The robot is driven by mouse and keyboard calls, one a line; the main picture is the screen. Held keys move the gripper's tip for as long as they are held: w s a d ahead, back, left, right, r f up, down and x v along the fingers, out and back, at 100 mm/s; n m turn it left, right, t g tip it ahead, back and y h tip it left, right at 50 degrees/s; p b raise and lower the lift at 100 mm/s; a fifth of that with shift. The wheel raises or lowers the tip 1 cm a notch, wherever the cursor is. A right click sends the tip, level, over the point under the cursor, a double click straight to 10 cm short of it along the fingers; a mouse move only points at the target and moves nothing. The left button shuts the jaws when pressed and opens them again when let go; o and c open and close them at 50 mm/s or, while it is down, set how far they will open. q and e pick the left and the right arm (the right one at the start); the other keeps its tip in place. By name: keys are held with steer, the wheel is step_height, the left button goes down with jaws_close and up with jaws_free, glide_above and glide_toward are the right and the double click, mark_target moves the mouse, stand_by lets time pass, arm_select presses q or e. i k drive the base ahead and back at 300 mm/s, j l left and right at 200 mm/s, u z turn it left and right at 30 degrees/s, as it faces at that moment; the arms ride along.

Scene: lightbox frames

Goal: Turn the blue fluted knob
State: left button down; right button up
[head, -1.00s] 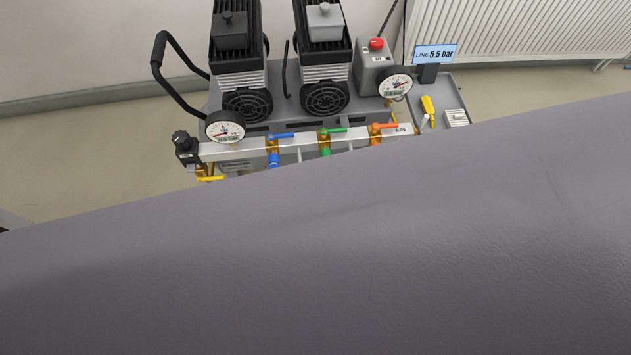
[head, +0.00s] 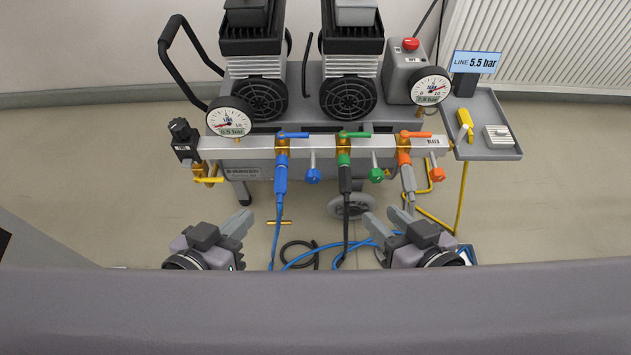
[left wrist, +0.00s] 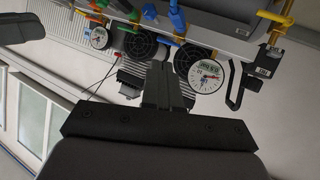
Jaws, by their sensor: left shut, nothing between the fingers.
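The blue fluted knob (head: 313,176) hangs on a short stem below the silver manifold bar, just right of the blue lever valve (head: 282,150). It looks small, so its flutes are hard to make out. In the left wrist view the blue knob (left wrist: 150,12) is near the top edge. My left gripper (head: 243,219) is shut and empty, below and left of the knob and apart from it. Its closed fingers also show in the left wrist view (left wrist: 160,75). My right gripper (head: 379,214) looks open and empty, below and right of the knob.
A green knob (head: 376,175) and an orange knob (head: 437,174) hang farther right. Hoses drop from the valves, with a blue hose (head: 298,260) on the floor. Gauges (head: 229,117) and a side tray (head: 487,147) flank the bar. Space before the knob looks clear.

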mark_target(313, 175)
steer(key=z, duration=1.4)
steer(key=k+l+z, duration=0.1)
steer(key=k, duration=0.2)
steer(key=k+l+z, duration=0.15)
steer(key=k, duration=0.15)
steer(key=k+l, duration=0.1)
steer(key=k, duration=0.55)
steer(key=i+j, duration=0.25)
steer(key=j, duration=0.15)
